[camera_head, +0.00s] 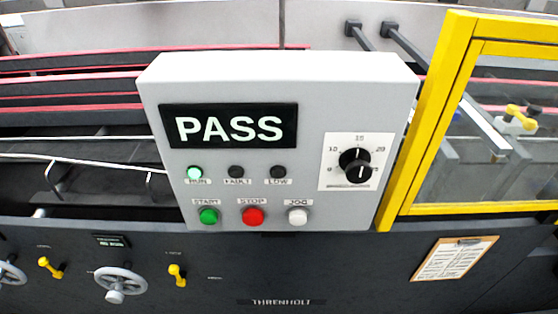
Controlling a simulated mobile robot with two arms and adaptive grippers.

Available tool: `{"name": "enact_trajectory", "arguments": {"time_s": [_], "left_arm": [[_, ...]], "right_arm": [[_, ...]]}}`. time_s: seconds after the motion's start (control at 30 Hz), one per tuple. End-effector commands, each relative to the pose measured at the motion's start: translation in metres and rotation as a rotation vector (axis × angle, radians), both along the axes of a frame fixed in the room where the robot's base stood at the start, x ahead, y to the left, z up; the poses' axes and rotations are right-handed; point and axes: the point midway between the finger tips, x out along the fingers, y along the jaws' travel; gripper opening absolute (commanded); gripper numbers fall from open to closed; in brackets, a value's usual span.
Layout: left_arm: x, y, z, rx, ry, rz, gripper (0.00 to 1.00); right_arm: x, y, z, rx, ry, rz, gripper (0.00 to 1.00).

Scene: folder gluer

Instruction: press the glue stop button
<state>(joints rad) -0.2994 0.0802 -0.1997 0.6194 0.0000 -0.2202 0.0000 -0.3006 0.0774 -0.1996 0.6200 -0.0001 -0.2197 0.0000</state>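A light grey control box (330,85) stands in the middle of the head view, facing me. Its lower row holds a green START button (209,216), a red STOP button (252,216) and a white JOG button (297,216). The red button sits between the other two. Above them, the green RUN lamp (194,172) is lit, and the FAULT and LOW lamps are dark. A black display (228,126) reads PASS. A black dial (356,165) is on the right side of the panel. Neither of my grippers shows in this view.
A yellow-framed clear guard (430,120) stands right of the box. Below are a dark machine front with handwheels (120,284), yellow levers (177,275) and a clipboard (454,258). Red-edged belts (70,80) run behind on the left. The space before the panel looks clear.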

Motion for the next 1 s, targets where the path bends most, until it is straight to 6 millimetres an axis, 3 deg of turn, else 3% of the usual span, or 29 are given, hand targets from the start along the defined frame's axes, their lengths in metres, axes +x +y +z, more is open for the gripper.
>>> {"name": "enact_trajectory", "arguments": {"time_s": [0.1, 0.3, 1.0], "left_arm": [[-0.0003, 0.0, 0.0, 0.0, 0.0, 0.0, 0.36], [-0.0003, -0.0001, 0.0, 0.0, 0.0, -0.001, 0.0], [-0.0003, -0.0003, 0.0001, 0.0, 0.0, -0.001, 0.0]], "right_arm": [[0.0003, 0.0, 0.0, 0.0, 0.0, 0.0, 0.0], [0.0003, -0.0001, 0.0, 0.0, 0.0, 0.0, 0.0], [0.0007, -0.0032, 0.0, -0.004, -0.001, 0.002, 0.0]]}}
